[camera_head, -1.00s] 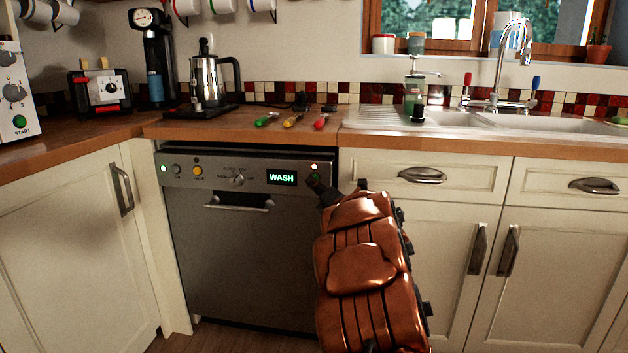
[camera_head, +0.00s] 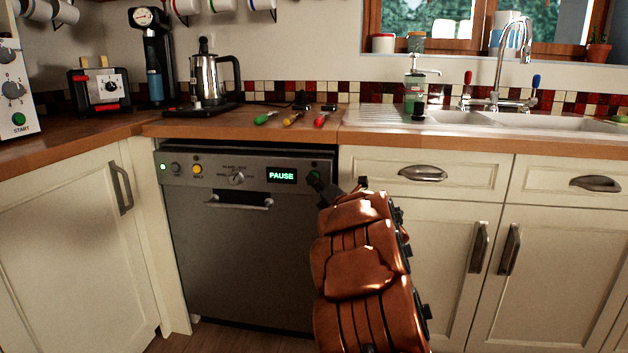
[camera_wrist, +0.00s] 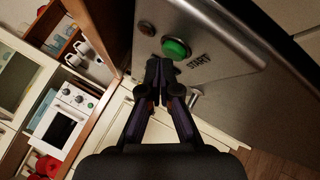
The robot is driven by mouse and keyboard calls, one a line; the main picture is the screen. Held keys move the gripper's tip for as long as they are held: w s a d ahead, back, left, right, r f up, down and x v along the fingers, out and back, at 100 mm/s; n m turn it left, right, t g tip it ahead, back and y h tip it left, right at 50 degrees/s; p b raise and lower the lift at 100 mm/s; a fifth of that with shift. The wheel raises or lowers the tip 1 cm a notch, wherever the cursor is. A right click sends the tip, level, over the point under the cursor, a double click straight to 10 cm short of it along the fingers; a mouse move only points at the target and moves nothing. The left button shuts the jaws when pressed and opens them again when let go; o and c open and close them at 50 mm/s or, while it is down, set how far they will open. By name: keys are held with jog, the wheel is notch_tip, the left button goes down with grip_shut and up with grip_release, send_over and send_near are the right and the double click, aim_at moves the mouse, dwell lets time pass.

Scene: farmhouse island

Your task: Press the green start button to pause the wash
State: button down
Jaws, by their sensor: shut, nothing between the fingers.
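The dishwasher (camera_head: 240,260) is built in under the counter, and its display (camera_head: 282,175) reads PAUSE. The green start button (camera_wrist: 176,48) is on the right end of its control panel, beside the word START in the wrist view. A small round dark red lamp (camera_wrist: 147,29) sits next to it. My gripper (camera_wrist: 162,62) is shut and empty, with its fingertips right at the lower edge of the green button; I cannot tell whether they still touch it. In the head view my gripper (camera_head: 318,180) is at the panel's right end and partly covers the button.
A yellow button (camera_head: 197,169) and a dial (camera_head: 236,177) are further left on the panel. The dishwasher's handle (camera_head: 240,202) sticks out below. Another appliance with a green START button (camera_head: 18,118) stands on the left counter. Cabinet drawers with handles (camera_head: 422,173) are to the right.

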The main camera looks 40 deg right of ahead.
jog(key=shift+a, duration=0.1)
jog(key=s+a+b, duration=0.1)
jog(key=a, duration=0.1)
jog(key=s+a+b, duration=0.1)
jog(key=s+a, duration=0.1)
jog(key=a, duration=0.1)
jog(key=shift+s, duration=0.2)
dwell(0.5)
jog(key=shift+r, duration=0.1)
dwell(0.6)
